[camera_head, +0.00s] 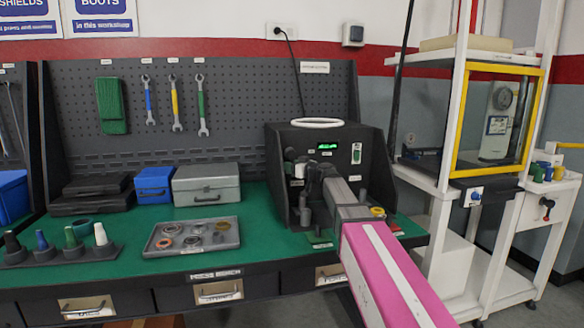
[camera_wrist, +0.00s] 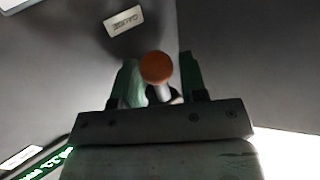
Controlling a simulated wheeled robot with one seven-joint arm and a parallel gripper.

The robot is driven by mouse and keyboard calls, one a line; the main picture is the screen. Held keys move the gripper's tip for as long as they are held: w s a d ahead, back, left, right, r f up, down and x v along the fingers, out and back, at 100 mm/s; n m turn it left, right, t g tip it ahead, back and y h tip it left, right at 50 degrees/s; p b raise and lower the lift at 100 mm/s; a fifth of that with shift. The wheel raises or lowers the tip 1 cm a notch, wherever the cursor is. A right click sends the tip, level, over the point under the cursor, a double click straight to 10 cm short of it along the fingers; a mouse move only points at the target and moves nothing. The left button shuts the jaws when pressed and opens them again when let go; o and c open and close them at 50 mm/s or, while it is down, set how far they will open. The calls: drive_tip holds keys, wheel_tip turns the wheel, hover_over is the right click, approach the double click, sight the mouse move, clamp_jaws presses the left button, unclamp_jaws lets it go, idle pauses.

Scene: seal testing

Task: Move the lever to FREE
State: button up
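In the wrist view a lever with an orange round knob (camera_wrist: 156,67) and a short pale shaft stands between the two green fingers of my gripper (camera_wrist: 160,85). The fingers are apart, one on each side of the knob. A gap shows on the right, and on the left I cannot tell whether the finger touches. A small label (camera_wrist: 125,19), seemingly reading GAUGE, lies on the dark panel beyond the knob. No FREE label is readable. In the head view my gripper (camera_head: 313,172) is at the front of the black test machine (camera_head: 285,207), and the lever is hidden there.
The machine's green display (camera_head: 327,146) is lit; a green switch (camera_head: 356,153) is right of it. A grey tray (camera_head: 165,254) with rings lies left on the green bench (camera_head: 140,220). Blue (camera_head: 154,185) and grey (camera_head: 206,184) boxes stand behind. A white frame (camera_head: 445,180) stands right.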

clamp_jaws()
drive_tip(key=shift+d, duration=0.1)
drive_tip(key=shift+w+d+r+n+g+h, duration=0.2)
drive_tip(key=shift+d+r+n+h, duration=0.55)
drive_tip(key=shift+n+h, duration=1.05)
drive_tip(key=shift+w+d+r+n+g+h, duration=0.15)
drive_tip(key=shift+d+r+n+h, duration=0.55)
drive_tip(key=shift+n+h, duration=1.15)
drive_tip(key=shift+w+d+r+n+g+h, duration=0.2)
drive_tip(key=shift+d+r+n+h, duration=0.5)
drive_tip(key=shift+n+h, duration=1.1)
drive_tip(key=shift+w+a+r+n, duration=0.1)
drive_tip(key=shift+r+n, duration=0.05)
drive_tip(key=shift+n, duration=0.1)
